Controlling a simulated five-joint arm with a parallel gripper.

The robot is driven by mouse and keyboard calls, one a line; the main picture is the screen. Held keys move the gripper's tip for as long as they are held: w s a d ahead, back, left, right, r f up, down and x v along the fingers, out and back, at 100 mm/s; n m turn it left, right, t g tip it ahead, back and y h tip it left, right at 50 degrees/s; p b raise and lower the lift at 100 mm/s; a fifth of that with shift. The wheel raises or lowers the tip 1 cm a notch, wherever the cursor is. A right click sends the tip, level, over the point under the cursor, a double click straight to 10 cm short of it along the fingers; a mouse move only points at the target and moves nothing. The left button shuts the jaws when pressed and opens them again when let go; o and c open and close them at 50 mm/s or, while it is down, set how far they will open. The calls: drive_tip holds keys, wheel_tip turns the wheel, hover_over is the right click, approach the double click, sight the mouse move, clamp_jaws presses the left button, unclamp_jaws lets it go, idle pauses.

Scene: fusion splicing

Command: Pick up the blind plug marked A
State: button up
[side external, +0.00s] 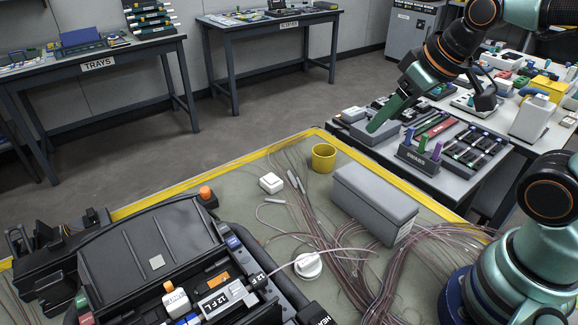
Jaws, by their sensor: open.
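My gripper (384,120) is at the upper right, its green fingers pointing down and left over a grey box on the side bench. It is open, with nothing seen between the fingers, though the gap is hard to see at this angle. I cannot make out a blind plug marked A: no letter A is readable on any small part. Small coloured parts lie in the black case (130,248) at the lower left. Among them are a white-topped piece (177,301) and a block labelled 12 F L (222,299).
A grey lidded box (374,203), a yellow cup (323,158), a small white box (271,183) and a white round reel (308,265) stand on the yellow-edged mat. Loose fibres spread across its middle and right. A rack labelled SWABS (418,160) stands on the side bench near my gripper.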

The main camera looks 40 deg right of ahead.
drive_tip(key=w+a+f+n+t+y, duration=0.1)
drive_tip(key=w+a+f+n+t, duration=0.15)
drive_tip(key=w+n, duration=0.3)
drive_tip(key=w+a+f+n+t, duration=0.1)
drive_tip(key=w+a+n, duration=0.2)
drive_tip(key=w+n, duration=0.3)
drive_tip(key=n+t+y, duration=0.6)
drive_tip(key=n, duration=2)
approach(209, 193)
drive_tip(key=shift+d+f, duration=0.35)
drive_tip(key=shift+s+a+f+n+t, duration=0.1)
drive_tip(key=shift+s+f+n+t, duration=0.15)
drive_tip(key=shift+n, duration=0.2)
drive_tip(key=x, duration=0.6)
drive_tip(key=shift+w+a+r, duration=0.1)
drive_tip(key=shift+w+a, duration=0.1)
drive_tip(key=shift+w, duration=0.05)
drive_tip(key=shift+x, duration=2.65)
drive_tip(key=shift+a+r, duration=0.1)
drive_tip(key=shift+r, duration=0.1)
clamp_jaws()
